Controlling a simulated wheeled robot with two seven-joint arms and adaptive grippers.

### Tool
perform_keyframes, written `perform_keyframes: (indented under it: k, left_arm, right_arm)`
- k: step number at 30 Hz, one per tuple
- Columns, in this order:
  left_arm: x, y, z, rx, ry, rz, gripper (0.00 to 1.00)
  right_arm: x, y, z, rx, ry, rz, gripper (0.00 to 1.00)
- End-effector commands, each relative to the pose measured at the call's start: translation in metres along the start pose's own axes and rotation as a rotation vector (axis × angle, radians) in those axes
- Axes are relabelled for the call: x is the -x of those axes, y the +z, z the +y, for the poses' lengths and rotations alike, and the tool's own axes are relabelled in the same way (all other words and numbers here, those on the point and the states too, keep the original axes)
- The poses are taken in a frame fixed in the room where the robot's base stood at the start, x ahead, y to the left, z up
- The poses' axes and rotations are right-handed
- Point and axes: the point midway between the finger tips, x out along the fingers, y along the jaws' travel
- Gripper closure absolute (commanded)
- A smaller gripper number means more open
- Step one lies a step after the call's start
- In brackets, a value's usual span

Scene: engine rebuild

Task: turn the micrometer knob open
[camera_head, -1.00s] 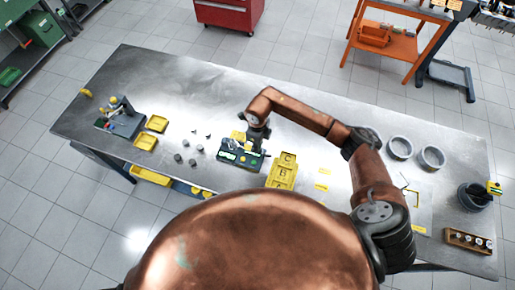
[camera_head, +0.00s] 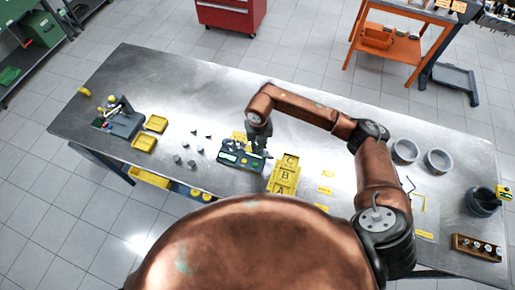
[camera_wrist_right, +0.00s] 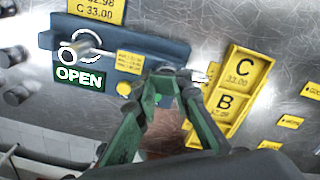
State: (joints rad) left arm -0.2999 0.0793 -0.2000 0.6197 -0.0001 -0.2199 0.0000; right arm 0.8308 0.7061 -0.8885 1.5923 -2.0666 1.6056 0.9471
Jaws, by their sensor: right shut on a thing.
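The micrometer (camera_wrist_right: 98,48) lies on a dark blue-grey stand (camera_head: 236,158) on the steel table. In the right wrist view the stand (camera_wrist_right: 60,38) carries a green OPEN label (camera_wrist_right: 79,79) at its front left. My right gripper (camera_head: 260,146) reaches down over the right end of the stand. In the right wrist view its green fingers (camera_wrist_right: 172,75) are closed around the knob end of the micrometer. A silver tip (camera_wrist_right: 202,77) sticks out past the fingers on the right. The fingers hide most of the knob. My left gripper is not in view.
A yellow tray marked C and B (camera_wrist_right: 240,82) stands close right of the fingers. Small grey cylinders (camera_head: 178,159) and yellow trays (camera_head: 144,142) lie left of the stand. Grey rings (camera_head: 405,151) stand at the right.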

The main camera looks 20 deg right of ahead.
Motion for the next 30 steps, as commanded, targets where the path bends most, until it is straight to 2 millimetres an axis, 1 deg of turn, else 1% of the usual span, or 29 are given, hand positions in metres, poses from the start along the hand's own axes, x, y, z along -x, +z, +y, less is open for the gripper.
perform_keyframes:
  k: [1, 18, 24, 30]
  left_arm:
    - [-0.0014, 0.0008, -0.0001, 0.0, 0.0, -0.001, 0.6]
    - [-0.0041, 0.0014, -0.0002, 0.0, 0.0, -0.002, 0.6]
    - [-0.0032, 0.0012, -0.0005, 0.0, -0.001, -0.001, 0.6]
    - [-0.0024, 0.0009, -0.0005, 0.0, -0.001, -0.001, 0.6]
  right_arm:
    - [-0.0016, 0.0027, -0.0103, -0.055, -0.022, -0.002, 1.0]
    - [-0.0038, -0.0005, -0.0101, -0.585, -0.024, -0.001, 1.0]
    - [-0.0048, -0.0019, -0.0098, -0.735, -0.025, 0.001, 1.0]
    - [-0.006, -0.0034, -0.0093, -0.838, -0.027, 0.003, 1.0]
